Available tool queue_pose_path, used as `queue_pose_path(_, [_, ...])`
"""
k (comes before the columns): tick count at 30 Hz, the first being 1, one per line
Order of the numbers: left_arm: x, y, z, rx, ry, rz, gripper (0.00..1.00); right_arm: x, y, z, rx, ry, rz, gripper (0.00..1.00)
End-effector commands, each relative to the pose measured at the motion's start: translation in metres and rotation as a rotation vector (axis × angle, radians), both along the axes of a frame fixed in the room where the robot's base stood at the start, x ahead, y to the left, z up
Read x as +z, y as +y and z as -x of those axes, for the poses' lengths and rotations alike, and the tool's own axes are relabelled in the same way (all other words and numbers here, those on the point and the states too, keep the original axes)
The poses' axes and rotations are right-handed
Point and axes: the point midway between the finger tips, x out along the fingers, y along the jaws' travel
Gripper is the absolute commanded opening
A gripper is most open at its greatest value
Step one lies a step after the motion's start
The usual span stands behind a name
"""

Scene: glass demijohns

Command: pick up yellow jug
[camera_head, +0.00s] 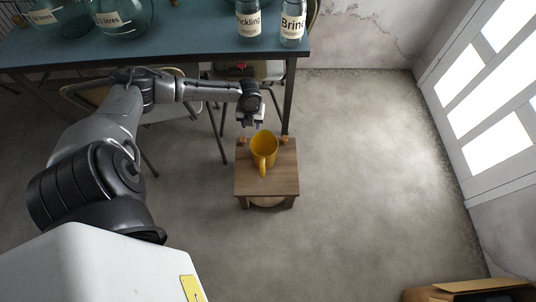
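A yellow jug (264,146) stands upright on a small wooden stool (283,182), with its handle toward the near side. My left arm comes in from the left, and my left gripper (251,125) points down just beyond the jug, slightly to its left. A small gap seems to lie between the gripper and the jug's rim. The gripper is small in the picture, and I cannot tell how far its fingers are apart. My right gripper is not in view.
A blue-green table (180,40) at the back holds large glass demijohns (124,18) and labelled jars (292,26). Chairs stand under its front edge. An open cardboard box (470,291) lies at the bottom right. The floor (370,170) right of the stool is clear, up to the windowed wall.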

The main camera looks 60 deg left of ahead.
Motion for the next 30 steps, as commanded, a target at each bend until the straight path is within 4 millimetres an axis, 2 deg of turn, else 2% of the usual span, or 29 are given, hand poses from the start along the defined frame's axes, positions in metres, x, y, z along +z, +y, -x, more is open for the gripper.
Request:
queue_pose_path(3, [0.0, -0.001, -0.002, -0.141, -0.01, 0.003, 0.43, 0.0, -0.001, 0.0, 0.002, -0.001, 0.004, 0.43])
queue_pose_path(9, [-0.004, -0.001, -0.002, -0.266, -0.012, 0.003, 0.43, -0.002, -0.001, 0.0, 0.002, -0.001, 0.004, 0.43])
queue_pose_path(21, [-0.068, -0.001, -0.001, -0.284, -0.01, 0.004, 0.43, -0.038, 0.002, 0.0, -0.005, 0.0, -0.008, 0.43])
queue_pose_path(25, [-0.081, -0.001, -0.001, -0.283, -0.01, 0.004, 0.43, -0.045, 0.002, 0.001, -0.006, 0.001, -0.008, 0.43])
queue_pose_path(30, [-0.087, -0.001, -0.001, -0.283, -0.012, 0.003, 0.43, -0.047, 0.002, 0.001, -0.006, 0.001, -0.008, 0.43])
